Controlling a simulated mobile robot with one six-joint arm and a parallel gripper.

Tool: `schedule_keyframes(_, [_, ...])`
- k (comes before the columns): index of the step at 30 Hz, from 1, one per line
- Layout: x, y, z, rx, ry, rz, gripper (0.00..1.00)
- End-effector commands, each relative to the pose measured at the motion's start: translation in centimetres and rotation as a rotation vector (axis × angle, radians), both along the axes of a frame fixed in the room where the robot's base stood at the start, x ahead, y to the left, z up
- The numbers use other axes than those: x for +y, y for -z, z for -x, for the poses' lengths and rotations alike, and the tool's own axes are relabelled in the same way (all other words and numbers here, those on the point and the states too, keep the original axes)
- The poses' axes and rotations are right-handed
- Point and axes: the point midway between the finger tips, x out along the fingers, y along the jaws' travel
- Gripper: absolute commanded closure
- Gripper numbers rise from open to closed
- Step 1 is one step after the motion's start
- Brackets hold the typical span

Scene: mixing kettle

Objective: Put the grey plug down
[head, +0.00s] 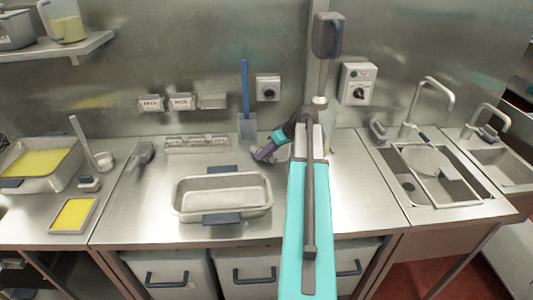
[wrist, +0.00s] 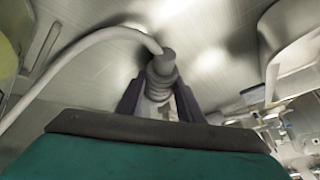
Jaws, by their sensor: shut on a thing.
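The grey plug (wrist: 162,72) shows in the wrist view between the two dark fingers of my gripper (wrist: 160,104). A pale cable (wrist: 85,45) runs from its end and curves off to the left. In the head view my gripper (head: 264,153) is low over the steel counter (head: 140,205), just behind the right end of the metal tray. I cannot make out the plug there. Whether it touches the counter is not clear.
The metal tray (head: 222,195) sits in front of my gripper, and a blue-handled scraper (head: 246,125) stands behind it. Wall sockets (head: 267,88) and a control box (head: 357,84) are on the back wall. A sink (head: 440,172) is at the right.

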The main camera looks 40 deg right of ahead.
Motion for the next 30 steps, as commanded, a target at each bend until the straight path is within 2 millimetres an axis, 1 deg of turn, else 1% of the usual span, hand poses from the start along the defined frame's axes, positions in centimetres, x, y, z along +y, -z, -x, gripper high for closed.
schedule_keyframes(22, [0.1, 1.8, 0.2, 0.011, -0.002, -0.005, 1.0])
schedule_keyframes(23, [0.2, 1.8, 0.2, 0.011, -0.002, -0.005, 0.61])
schedule_keyframes(24, [0.2, 1.8, 0.2, 0.012, -0.002, -0.005, 0.58])
schedule_keyframes(30, [0.2, 1.9, 0.2, 0.012, -0.002, -0.007, 0.58])
